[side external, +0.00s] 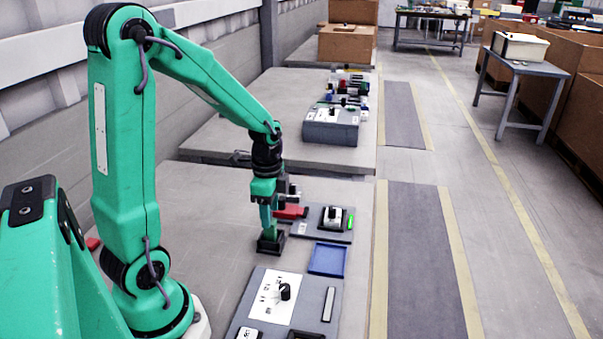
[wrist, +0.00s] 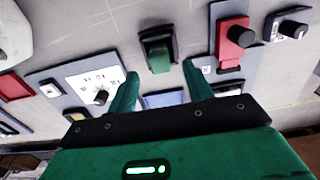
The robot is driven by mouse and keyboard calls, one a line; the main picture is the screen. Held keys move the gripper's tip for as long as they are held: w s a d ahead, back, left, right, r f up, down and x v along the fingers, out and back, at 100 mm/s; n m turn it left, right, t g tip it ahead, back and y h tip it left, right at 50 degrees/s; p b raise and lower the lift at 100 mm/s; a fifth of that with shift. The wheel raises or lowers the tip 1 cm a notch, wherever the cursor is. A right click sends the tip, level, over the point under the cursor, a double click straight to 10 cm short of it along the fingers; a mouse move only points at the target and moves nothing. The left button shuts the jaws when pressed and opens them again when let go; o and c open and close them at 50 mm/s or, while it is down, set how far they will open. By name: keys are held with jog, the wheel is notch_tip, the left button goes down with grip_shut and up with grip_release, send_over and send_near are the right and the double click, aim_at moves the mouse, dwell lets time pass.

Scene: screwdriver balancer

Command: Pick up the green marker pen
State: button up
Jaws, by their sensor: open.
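A small bright green slim object, which looks like the green marker pen (side external: 350,222), lies at the right edge of a grey board in the side view. I cannot make it out in the wrist view. My gripper (side external: 268,232) points down left of that board, apart from the pen, and is empty. In the wrist view its two green fingers (wrist: 160,70) are spread. A black block (side external: 270,245) sits below the fingertips; the wrist view shows it as a black-rimmed block with a dark green top (wrist: 158,50) just beyond them. Contact with it cannot be told.
The grey board carries a red part (side external: 289,211) and a black knob (side external: 334,214). A blue tray (side external: 326,259) lies in front of it. A dial panel (side external: 279,296) is nearer. A grey box (side external: 331,125) stands on the farther table.

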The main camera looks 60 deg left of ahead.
aim_at(271, 232)
jog(key=shift+f, duration=2.1)
jog(key=c, duration=1.1)
